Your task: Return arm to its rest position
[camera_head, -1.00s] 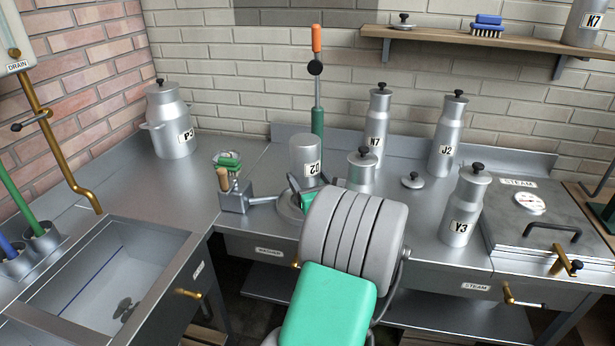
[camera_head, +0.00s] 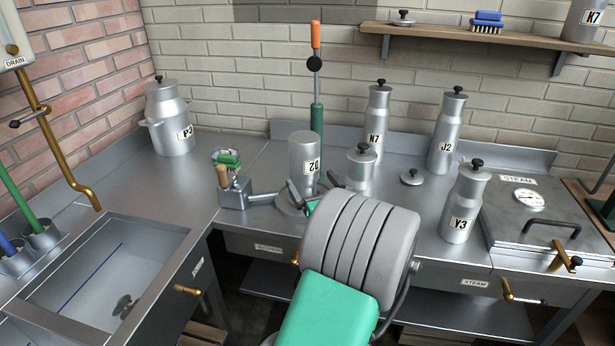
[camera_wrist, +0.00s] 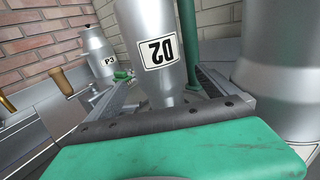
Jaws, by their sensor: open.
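My gripper (camera_head: 314,186) is open, low over the counter, in front of the D2 can (camera_head: 302,152). Clear gaps show at the sides of the neck, and nothing is held. My grey and green arm hides part of the base and the counter front in the head view.
A lidded can (camera_head: 360,170) stands close right of my gripper. The N7 can (camera_head: 377,125), J2 can (camera_head: 446,135) and Y3 can (camera_head: 460,205) stand farther right. The P3 churn (camera_head: 168,120) stands at back left, beyond the sink (camera_head: 190,262).

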